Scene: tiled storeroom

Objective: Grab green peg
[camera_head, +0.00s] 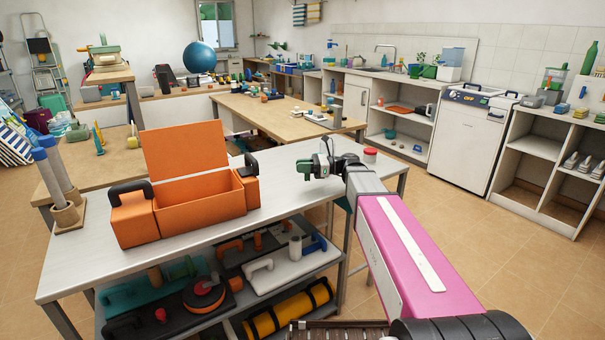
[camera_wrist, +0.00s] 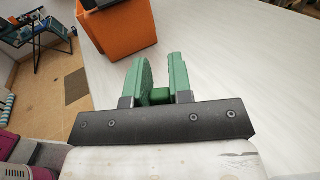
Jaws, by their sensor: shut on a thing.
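My gripper (camera_head: 305,169) is above the right part of the grey metal table (camera_head: 290,225) in the head view, to the right of the orange box. In the wrist view my gripper (camera_wrist: 161,74) shows two green fingers. A small green piece, the green peg (camera_wrist: 160,96), sits between them near their base, and the fingers are shut on it. Most of the peg is hidden by the fingers and the dark gripper plate. In the head view the peg cannot be told apart from the green fingers.
An open orange box (camera_head: 203,199) with dark handles stands on the table. A small red-lidded jar (camera_head: 370,154) is at the table's far right corner. The tabletop in front of the box is clear.

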